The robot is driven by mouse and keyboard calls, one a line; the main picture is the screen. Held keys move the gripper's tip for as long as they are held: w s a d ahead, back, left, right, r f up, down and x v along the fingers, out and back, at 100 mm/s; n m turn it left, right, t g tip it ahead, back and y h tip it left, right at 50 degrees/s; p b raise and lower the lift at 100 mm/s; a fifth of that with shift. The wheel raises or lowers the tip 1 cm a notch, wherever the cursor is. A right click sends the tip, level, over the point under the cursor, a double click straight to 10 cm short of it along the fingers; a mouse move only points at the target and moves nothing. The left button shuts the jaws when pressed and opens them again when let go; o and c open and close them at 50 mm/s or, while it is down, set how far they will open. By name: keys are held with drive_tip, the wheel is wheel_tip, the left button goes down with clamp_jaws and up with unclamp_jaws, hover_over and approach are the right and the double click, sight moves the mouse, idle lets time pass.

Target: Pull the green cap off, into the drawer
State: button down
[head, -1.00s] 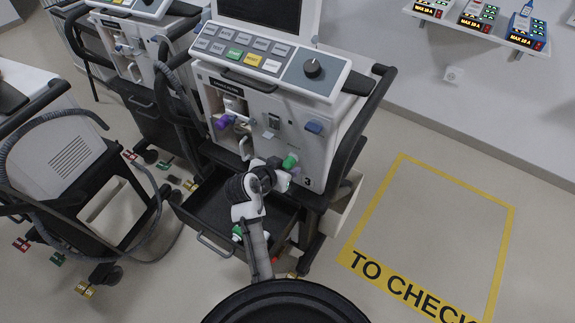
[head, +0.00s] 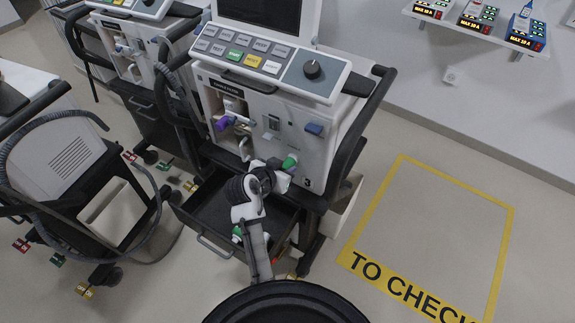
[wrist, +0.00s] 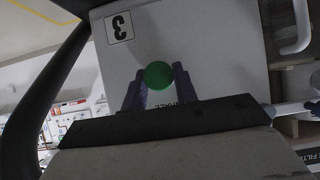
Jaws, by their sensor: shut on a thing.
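The green cap (head: 290,162) is at the lower right of the ventilator's front panel (head: 305,130) in the head view. My gripper (head: 287,168) is shut on it. In the wrist view the green cap (wrist: 158,75) sits between my two dark purple fingers, against the white panel. I cannot tell whether the cap still touches its port, which is hidden behind it. The drawer (head: 202,240) below the panel is pulled open, with a dark interior. My arm crosses over its right part and hides some of it.
A black side rail (head: 365,115) runs along the ventilator's right. A second ventilator (head: 130,50) stands at the left. The yellow-marked floor area (head: 430,230) at the right is clear.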

drive_tip(key=shift+s+a, duration=0.15)
drive_tip(key=shift+s, duration=0.1)
drive_tip(key=shift+s+a, duration=0.65)
drive_tip(key=shift+s, duration=0.35)
drive_tip(key=shift+s+a, duration=0.6)
drive_tip(key=shift+s, duration=0.4)
